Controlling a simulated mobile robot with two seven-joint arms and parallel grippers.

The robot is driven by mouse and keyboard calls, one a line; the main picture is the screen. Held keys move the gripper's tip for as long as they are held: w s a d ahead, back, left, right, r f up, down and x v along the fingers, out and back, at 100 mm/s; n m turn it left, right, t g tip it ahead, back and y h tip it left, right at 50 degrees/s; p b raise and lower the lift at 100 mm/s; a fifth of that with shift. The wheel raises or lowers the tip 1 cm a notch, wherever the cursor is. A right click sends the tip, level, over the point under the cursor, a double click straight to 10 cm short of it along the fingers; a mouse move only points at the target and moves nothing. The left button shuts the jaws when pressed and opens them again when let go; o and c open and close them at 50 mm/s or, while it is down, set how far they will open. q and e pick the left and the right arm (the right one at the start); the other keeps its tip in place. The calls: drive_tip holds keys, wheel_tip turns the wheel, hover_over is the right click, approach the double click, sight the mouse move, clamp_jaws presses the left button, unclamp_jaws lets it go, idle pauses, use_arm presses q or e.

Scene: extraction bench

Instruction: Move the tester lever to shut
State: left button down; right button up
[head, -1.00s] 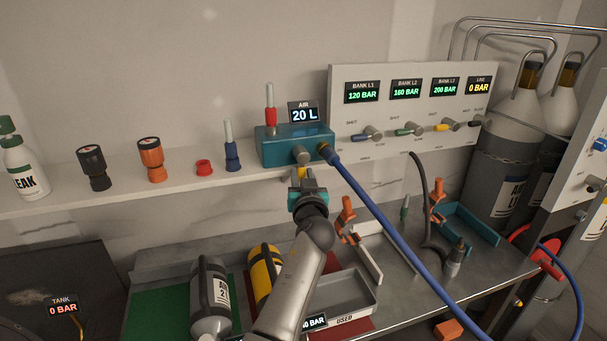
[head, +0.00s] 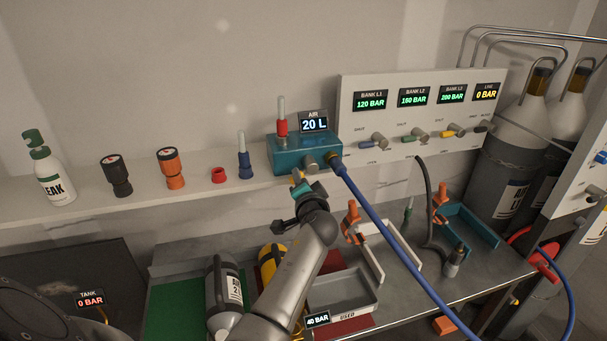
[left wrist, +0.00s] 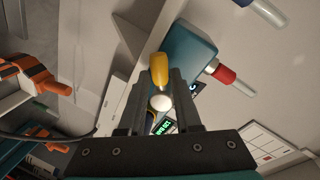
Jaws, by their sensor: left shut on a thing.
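The tester is a teal box (head: 290,155) on the wall shelf, with a display reading AIR 20 L. A grey knob (head: 310,164) on its front carries the yellow lever (head: 296,177), which slants down to the left. My left gripper (head: 301,187) is at the lever, below the tester, and is shut on it. In the left wrist view, the yellow lever (left wrist: 159,70) stands between the fingers of my left gripper (left wrist: 160,100), with a pale round end near me. The teal box (left wrist: 188,55) is behind it. My right gripper is not in view.
A blue hose (head: 385,230) runs from the tester down to the right, close beside my left arm. A panel (head: 400,150) with several bank valves is right of the tester. Gauges and a LEAK bottle (head: 53,178) stand left on the shelf. Cylinders and a tray (head: 345,292) lie below.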

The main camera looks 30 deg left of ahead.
use_arm(q)
drive_tip(key=shift+s+a+r+m+g+y+p, duration=0.15)
drive_tip(key=shift+r+m+g+p, duration=0.2)
drive_tip(key=shift+m+p, duration=0.45)
drive_tip(key=shift+w+d+r+m+g+y+p, duration=0.1)
drive_tip(key=shift+r+m+y+p, duration=0.1)
drive_tip(key=shift+r+m+p, duration=0.6)
drive_tip(key=shift+s+a+r+m+g+y+p, duration=0.15)
drive_tip(key=shift+m+g+p, duration=0.2)
drive_tip(key=shift+m, duration=0.75)
drive_tip(key=shift+w, duration=0.1)
drive_tip(key=c, duration=0.6)
unclamp_jaws()
drive_tip(key=shift+d+f, duration=0.1)
drive_tip(key=shift+d, duration=0.1)
drive_tip(key=b+v, duration=0.1)
drive_tip(key=v, duration=1.4)
